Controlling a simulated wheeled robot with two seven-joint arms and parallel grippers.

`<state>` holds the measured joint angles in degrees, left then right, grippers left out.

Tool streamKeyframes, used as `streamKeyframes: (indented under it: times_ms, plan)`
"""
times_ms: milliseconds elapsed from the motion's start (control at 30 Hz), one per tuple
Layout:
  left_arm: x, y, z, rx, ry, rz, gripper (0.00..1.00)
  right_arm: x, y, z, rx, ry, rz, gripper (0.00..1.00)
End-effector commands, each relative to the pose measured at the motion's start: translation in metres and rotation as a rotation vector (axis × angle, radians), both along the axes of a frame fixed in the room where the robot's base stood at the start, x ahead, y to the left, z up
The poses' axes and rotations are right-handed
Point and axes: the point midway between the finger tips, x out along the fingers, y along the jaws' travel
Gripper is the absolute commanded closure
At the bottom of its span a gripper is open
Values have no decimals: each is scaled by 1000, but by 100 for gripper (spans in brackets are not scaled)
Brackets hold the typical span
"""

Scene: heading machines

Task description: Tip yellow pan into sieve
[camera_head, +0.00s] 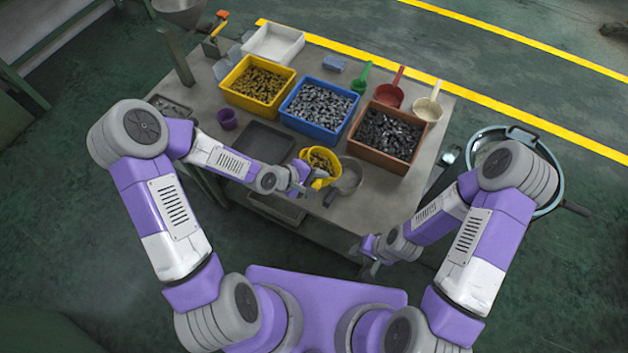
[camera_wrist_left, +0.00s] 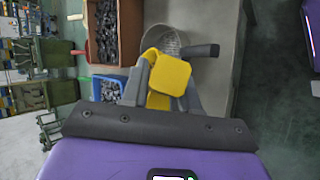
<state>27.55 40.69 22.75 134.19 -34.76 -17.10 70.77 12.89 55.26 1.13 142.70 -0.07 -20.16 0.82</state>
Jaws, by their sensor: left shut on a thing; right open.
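The yellow pan (camera_head: 321,163) holds small brass-coloured parts and is in my left gripper (camera_head: 308,180), near the front edge of the table. The left wrist view shows the yellow pan (camera_wrist_left: 167,80) close up between the fingers. The grey sieve (camera_head: 350,176) with a dark handle lies on the table just right of the pan; it also shows beyond the pan in the left wrist view (camera_wrist_left: 168,40), partly hidden. My right gripper (camera_head: 368,258) is open and empty, low in front of the table.
Yellow (camera_head: 283,103), blue (camera_head: 336,137) and brown (camera_head: 402,159) bins of metal parts stand behind the pan. Green, red and cream scoops (camera_head: 428,107) stand behind them. A dark tray (camera_head: 264,140) and a purple cup (camera_head: 227,119) are to the left. A large round container (camera_head: 549,150) is off the table's right side.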

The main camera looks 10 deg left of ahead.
Motion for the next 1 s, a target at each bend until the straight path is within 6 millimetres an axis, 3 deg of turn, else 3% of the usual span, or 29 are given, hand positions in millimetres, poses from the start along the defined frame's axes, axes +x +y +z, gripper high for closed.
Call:
streamKeyframes:
  times_ms: [1000]
  plan:
    - [19, -40, 18, 380, 178, -5, 100, 0, 0, -16, 0, 0, 0, 57]
